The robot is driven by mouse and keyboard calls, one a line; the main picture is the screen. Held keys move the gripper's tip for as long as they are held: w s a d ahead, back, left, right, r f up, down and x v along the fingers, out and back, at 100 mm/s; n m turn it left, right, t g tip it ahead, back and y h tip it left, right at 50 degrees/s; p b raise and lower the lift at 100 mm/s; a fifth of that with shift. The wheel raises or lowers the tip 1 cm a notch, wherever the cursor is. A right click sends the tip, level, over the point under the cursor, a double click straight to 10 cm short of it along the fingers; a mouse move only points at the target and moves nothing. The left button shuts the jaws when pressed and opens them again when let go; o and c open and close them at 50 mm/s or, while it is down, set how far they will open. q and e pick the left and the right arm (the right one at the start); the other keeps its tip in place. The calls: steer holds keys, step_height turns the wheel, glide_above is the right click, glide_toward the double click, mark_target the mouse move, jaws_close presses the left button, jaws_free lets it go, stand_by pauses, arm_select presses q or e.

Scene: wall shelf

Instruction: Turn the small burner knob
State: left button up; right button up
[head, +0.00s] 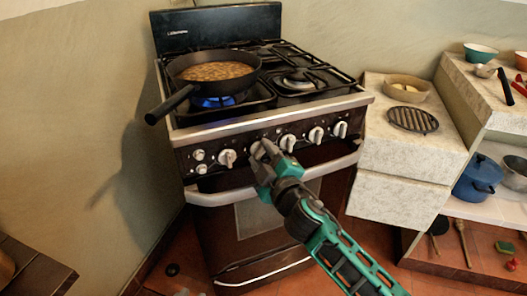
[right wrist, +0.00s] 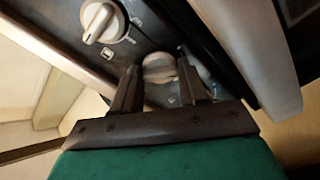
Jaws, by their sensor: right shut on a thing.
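The stove (head: 265,107) has a front panel with a row of white burner knobs, one of them here (head: 228,157). My right gripper (head: 262,153) is at the panel, shut on a white burner knob (right wrist: 160,68). In the right wrist view its two dark fingers (right wrist: 156,88) stand on either side of that knob. A neighbouring knob (right wrist: 101,21) shows at upper left there. In the head view the gripped knob is mostly hidden by the gripper. My left gripper is not in view.
The oven handle bar (head: 210,198) runs below the knobs. A stone counter (head: 410,150) with a bowl (head: 405,88) stands at the right.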

steer(key=n+p, duration=0.1)
steer(key=n, duration=0.3)
steer(key=shift+n+p, duration=0.35)
steer(key=shift+n, duration=1.15)
steer(key=o, duration=1)
steer(key=shift+o, duration=0.2)
steer(key=shift+s+d, duration=0.15)
steer(key=shift+s, duration=0.3)
steer(key=p+v, duration=0.1)
steer(key=v, duration=1.1)
